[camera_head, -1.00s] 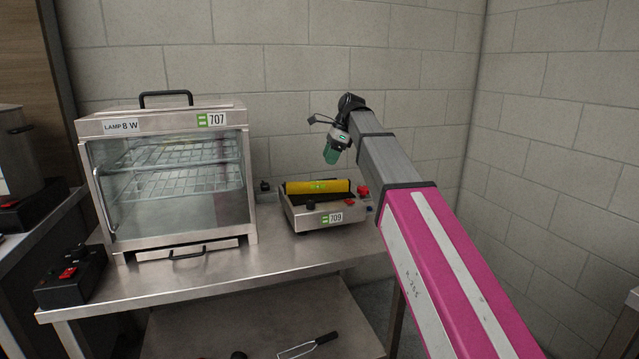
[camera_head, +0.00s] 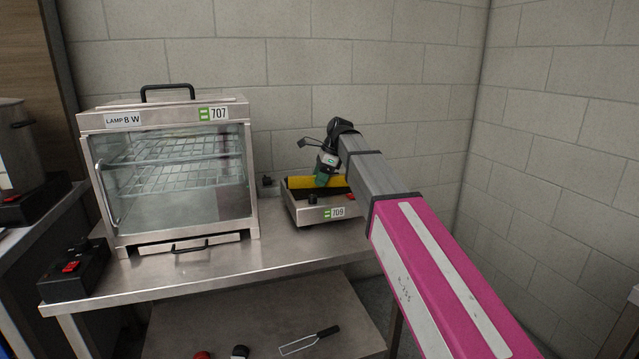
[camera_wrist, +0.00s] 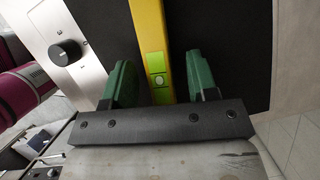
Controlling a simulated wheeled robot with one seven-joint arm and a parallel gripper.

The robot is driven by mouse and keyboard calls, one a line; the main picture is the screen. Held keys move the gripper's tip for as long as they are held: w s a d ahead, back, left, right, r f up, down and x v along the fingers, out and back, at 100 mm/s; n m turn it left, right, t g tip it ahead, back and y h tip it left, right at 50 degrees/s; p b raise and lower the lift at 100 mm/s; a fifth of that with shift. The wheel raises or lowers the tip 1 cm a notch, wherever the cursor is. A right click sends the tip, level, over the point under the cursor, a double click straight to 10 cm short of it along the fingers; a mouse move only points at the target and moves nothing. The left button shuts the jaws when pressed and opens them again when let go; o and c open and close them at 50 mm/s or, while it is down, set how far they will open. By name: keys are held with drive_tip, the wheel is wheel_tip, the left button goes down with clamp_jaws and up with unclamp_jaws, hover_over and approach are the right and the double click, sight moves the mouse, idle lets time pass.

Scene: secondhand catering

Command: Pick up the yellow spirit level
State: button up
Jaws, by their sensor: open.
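The yellow spirit level (camera_head: 301,182) lies on the dark top of a steel appliance labelled 709 (camera_head: 326,213), at the back right of the steel table. My gripper (camera_head: 321,182) is over the level and hides part of it in the head view. In the wrist view, the level (camera_wrist: 149,35) with its green label runs between the two green fingers of my gripper (camera_wrist: 158,80). The fingers are open, one on each side, and a gap shows between each finger and the level. How far the fingertips reach down beside it is hard to tell.
A glass-fronted cabinet labelled 707 (camera_head: 177,180) stands left of the appliance. The appliance has a black knob (camera_wrist: 66,52) on its front. A black box with a red switch (camera_head: 75,270) sits at the table's left. The wall is close behind.

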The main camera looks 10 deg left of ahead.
drive_tip(key=shift+a+f, duration=0.1)
drive_tip(key=shift+f, duration=0.1)
drive_tip(key=shift+c, duration=0.3)
clamp_jaws()
drive_tip(key=shift+r, duration=0.2)
